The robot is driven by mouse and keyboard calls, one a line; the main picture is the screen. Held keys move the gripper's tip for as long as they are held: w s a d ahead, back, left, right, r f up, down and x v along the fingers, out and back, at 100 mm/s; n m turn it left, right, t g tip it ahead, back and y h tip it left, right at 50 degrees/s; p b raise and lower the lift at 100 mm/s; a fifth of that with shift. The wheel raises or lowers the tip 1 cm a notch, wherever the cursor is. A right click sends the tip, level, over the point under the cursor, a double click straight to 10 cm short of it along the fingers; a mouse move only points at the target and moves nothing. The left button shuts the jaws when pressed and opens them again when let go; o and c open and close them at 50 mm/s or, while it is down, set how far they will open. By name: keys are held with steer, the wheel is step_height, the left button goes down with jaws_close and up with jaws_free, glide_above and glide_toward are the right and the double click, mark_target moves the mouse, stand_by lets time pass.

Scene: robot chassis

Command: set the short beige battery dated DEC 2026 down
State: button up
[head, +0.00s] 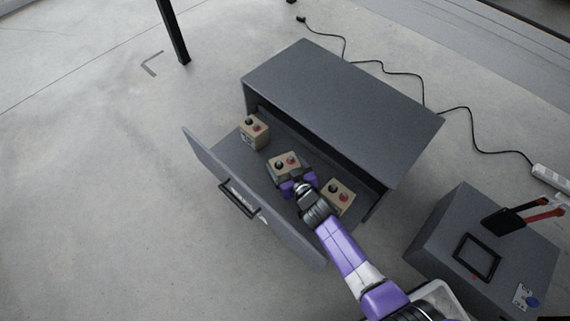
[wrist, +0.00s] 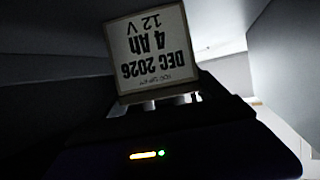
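The short beige battery (head: 286,160) has a black and a red terminal on top and is in the middle of the open drawer area. In the wrist view its white label (wrist: 152,50) reads DEC 2026, 4 Ah, 12 V upside down, and it looks tilted there. My gripper (head: 285,170) is at this battery, with dark fingers at its sides, and appears shut on it. Its underside is hidden, so I cannot tell whether it touches the drawer floor.
The grey cabinet's drawer (head: 235,155) is pulled out. One beige battery (head: 254,132) stands at its left end and another (head: 338,196) at its right, partly behind my arm. A grey box (head: 450,225) with a black frame stands at right. Black cables cross the floor.

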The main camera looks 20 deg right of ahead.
steer(key=o, duration=0.4)
steer(key=shift+c, duration=0.2)
steer(key=shift+r, duration=0.15)
steer(key=p+v, duration=0.8)
steer(key=v, duration=0.4)
